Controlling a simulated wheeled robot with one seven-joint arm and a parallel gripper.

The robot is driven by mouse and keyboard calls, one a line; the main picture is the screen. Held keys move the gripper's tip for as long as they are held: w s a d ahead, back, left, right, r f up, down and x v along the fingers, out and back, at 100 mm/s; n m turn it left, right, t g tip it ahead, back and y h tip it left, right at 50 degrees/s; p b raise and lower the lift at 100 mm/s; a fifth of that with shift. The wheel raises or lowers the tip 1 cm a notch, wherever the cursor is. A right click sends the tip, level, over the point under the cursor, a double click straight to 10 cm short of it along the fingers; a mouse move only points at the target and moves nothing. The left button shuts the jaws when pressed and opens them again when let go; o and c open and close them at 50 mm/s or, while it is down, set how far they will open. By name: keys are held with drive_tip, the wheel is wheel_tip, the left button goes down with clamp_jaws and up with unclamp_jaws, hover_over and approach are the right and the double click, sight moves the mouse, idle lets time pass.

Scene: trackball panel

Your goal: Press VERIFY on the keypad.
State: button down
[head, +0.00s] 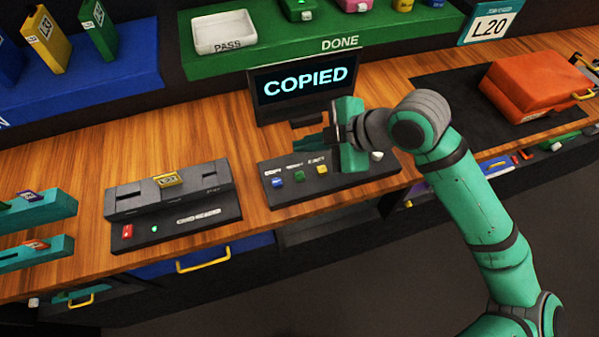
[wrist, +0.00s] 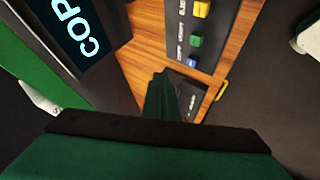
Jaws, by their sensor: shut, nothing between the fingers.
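The keypad (head: 335,186) is a dark panel on the wooden counter below a screen (head: 306,86) that reads COPIED. It has a blue button (head: 277,182), a green button (head: 299,177) and a yellow button (head: 321,170). Small labels stand behind them, too blurred to read surely. In the wrist view, the green button (wrist: 195,41) lies between yellow and blue. My gripper (head: 298,146) is shut and empty, above the back of the keypad in front of the screen, apart from the buttons. Its fingertips show in the wrist view (wrist: 161,78). My gripper and arm hide part of the keypad's right side.
A grey copier device (head: 125,201) with a yellow cartridge (head: 168,180) stands left of the keypad. A white ball (head: 377,156) shows at the keypad's right. An orange case (head: 530,82) lies on a dark mat at right. The green DONE shelf (head: 270,60) rises behind.

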sight(305, 178)
drive_tip(key=shift+f, duration=4.35)
drive_tip(key=shift+w, duration=0.1)
drive_tip(key=shift+a, duration=0.1)
drive_tip(key=shift+d+f, duration=0.15)
drive_tip(key=shift+d, duration=0.05)
drive_tip(key=shift+f, duration=0.25)
